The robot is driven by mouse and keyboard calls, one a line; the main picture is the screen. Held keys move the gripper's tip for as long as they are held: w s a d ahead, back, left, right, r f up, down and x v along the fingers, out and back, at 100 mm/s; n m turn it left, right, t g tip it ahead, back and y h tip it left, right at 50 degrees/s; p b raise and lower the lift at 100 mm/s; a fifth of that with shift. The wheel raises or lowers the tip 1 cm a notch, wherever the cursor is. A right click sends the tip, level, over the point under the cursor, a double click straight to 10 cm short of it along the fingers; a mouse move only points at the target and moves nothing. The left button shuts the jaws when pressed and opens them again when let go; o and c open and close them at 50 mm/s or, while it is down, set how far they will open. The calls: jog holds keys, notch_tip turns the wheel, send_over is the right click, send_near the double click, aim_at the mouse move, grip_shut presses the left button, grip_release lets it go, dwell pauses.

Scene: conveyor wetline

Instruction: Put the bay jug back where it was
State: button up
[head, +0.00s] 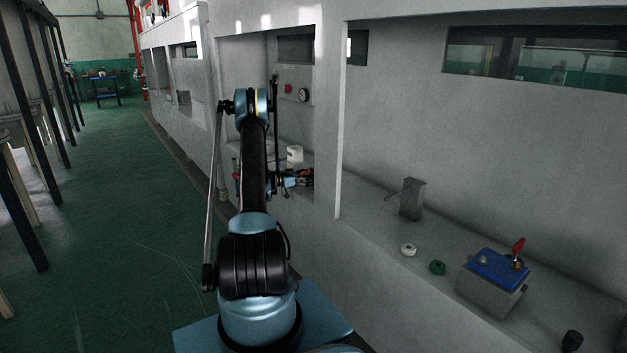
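A small white vessel, which looks like the bay jug (294,156), shows inside the wall bay beyond my arm. It appears upright. Its lower part is hidden behind my gripper (305,178). My gripper reaches into the bay just below the jug in the picture, partly against the bay's right-hand pillar. It is small and dark here, so I cannot tell whether its fingers are open or shut, or whether they touch the jug.
The bay's back wall has a gauge (303,95) and a red button (288,89). A pillar (328,120) separates it from the right bay, whose ledge holds a grey dispenser (412,199), a white ring (408,250), a green ring (437,268) and a blue-topped box (492,285).

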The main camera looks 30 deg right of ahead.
jog(key=shift+f, duration=0.1)
jog(key=o, duration=1.2)
jog(key=shift+c, duration=0.2)
